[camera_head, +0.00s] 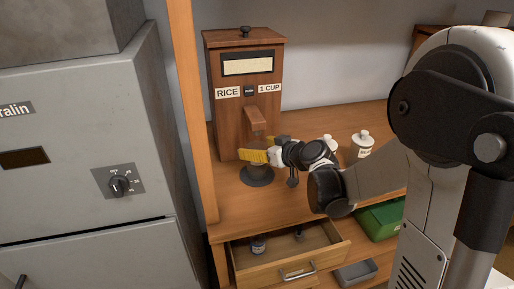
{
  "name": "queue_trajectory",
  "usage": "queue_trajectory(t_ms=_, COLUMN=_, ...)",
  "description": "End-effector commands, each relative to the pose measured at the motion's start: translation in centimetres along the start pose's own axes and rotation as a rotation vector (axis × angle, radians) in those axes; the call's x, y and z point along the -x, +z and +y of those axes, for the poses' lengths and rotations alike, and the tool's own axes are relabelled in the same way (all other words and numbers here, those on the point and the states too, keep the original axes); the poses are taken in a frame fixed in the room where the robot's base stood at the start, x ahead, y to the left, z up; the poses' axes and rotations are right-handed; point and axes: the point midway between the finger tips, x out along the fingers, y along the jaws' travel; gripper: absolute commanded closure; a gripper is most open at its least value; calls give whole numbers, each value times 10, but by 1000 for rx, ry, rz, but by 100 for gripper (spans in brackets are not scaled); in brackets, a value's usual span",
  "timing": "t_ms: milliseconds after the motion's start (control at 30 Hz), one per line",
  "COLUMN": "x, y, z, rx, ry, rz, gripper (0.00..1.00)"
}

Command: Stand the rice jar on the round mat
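A round dark mat (257,181) lies on the wooden counter below the spout of the rice dispenser. A dark grey shape (257,169) shows just above the mat, beneath my fingers; I cannot tell what it is. My gripper (264,149) has yellow finger pads and reaches in from the right, over the mat and under the spout. Whether its fingers are open or shut is too small to tell. A white lidded jar (361,148) with a label stands upright on the counter to the right. A second white jar (330,141) is partly hidden behind my gripper. I cannot read which is the rice jar.
The wooden dispenser (238,120), marked RICE and 1 CUP, stands close behind my gripper. A wooden post (193,110) rises at left beside a grey cabinet (100,190). A green box (381,221) sits lower right.

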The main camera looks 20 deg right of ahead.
Motion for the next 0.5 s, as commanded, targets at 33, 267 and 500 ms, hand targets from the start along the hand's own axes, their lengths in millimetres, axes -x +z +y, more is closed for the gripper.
queue_trajectory(t_ms=33, x=0, y=0, z=0, rx=0, ry=0, rz=0, gripper=22)
queue_trajectory(t_ms=267, x=2, y=-5, z=0, rx=0, ry=0, rz=0, gripper=22)
queue_trajectory(t_ms=500, x=48, y=-6, z=2, rx=-1, ry=4, rz=0, gripper=22)
